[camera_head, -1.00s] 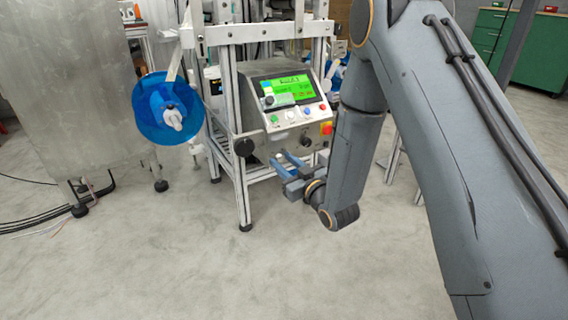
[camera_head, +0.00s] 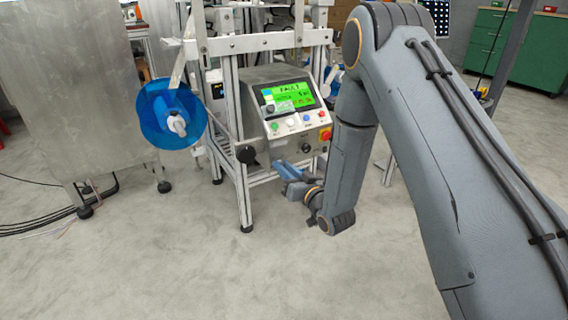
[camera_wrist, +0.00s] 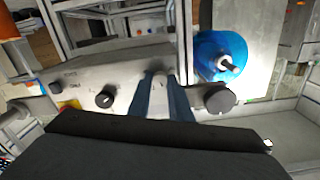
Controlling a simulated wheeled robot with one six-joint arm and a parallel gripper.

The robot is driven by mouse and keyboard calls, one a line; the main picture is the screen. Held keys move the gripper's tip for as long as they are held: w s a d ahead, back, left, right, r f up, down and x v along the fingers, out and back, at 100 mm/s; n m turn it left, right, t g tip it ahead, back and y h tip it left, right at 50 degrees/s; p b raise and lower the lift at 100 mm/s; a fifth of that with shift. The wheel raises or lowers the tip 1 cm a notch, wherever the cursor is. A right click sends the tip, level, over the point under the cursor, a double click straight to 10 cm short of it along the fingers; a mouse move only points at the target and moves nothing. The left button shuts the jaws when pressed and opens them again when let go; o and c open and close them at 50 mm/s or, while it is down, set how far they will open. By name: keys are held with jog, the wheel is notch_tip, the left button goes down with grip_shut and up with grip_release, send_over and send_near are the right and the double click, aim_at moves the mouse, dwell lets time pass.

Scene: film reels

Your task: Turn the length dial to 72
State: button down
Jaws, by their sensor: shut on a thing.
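The control box (camera_head: 262,110) stands on a metal frame, with a sloped front panel. My gripper (camera_head: 278,166) is at the lower left of this panel. In the wrist view its two blue fingers are closed around a small pale knob (camera_wrist: 160,82), which I take to be the length dial. The fingers hide its sides, and I cannot read its marks. The green display (camera_head: 289,95) is lit; its small digits are too blurred to read surely.
A black knob (camera_wrist: 105,97) sits beside my fingers on the panel. A larger dark round knob (camera_wrist: 220,99) is on the other side. A blue reel (camera_head: 160,132) hangs left of the frame. The floor in front is clear.

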jog(key=m+p, duration=0.7)
jog(key=m, duration=0.4)
jog(key=shift+s+p, duration=0.1)
jog(key=shift+p, duration=0.25)
jog(key=shift+m, duration=0.3)
jog(key=c, duration=1.6)
grip_release()
jog(key=p+v, duration=0.2)
jog(key=v, duration=0.5)
jog(key=shift+s+d, duration=0.25)
jog(key=shift+s, duration=0.05)
jog(key=shift+a, duration=0.1)
